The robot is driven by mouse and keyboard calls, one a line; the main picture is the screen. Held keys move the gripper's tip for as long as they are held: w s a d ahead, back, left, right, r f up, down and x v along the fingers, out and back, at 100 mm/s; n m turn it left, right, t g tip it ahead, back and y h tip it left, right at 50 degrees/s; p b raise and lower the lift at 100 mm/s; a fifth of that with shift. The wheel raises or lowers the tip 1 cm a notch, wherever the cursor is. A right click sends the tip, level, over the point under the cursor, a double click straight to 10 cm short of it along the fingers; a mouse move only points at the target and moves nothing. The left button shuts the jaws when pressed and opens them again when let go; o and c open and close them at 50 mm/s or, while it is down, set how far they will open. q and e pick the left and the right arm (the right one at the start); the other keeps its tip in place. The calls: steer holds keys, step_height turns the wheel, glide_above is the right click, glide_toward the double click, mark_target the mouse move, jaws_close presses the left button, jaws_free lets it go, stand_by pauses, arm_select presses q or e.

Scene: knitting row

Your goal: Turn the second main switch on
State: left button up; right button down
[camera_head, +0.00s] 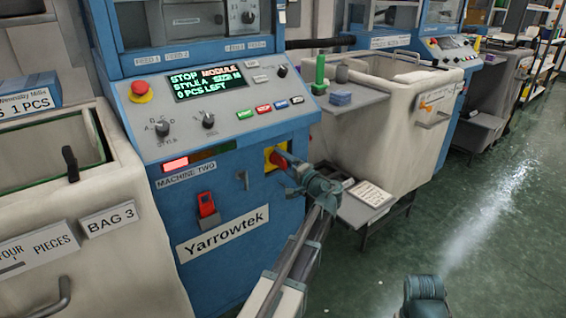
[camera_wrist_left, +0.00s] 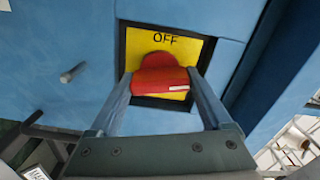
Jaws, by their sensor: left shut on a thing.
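Machine two is the blue machine with the MACHINE TWO label (camera_head: 186,175). Its main switch is a red knob (camera_wrist_left: 160,78) on a yellow plate (camera_wrist_left: 195,50) low on the machine's right front. In the head view the yellow plate (camera_head: 269,159) is partly hidden by my left gripper (camera_head: 284,163). In the left wrist view, the word OFF stands above the knob, and a small white mark shows on the knob's lower right. The fingers of my left gripper (camera_wrist_left: 165,90) are shut on the knob, one on each side.
The panel display (camera_head: 208,82) reads STOP MODULE, STYLE A, 0 PCS LEFT. A cream bin (camera_head: 405,125) stands right of the machine; the green floor (camera_head: 480,230) is clear.

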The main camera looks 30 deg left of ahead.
arm_select(q)
steer(key=shift+m, duration=1.6)
steer(key=o, duration=1.2)
steer(key=shift+c, duration=0.2)
steer(key=v, duration=1.4)
steer(key=shift+f, duration=0.1)
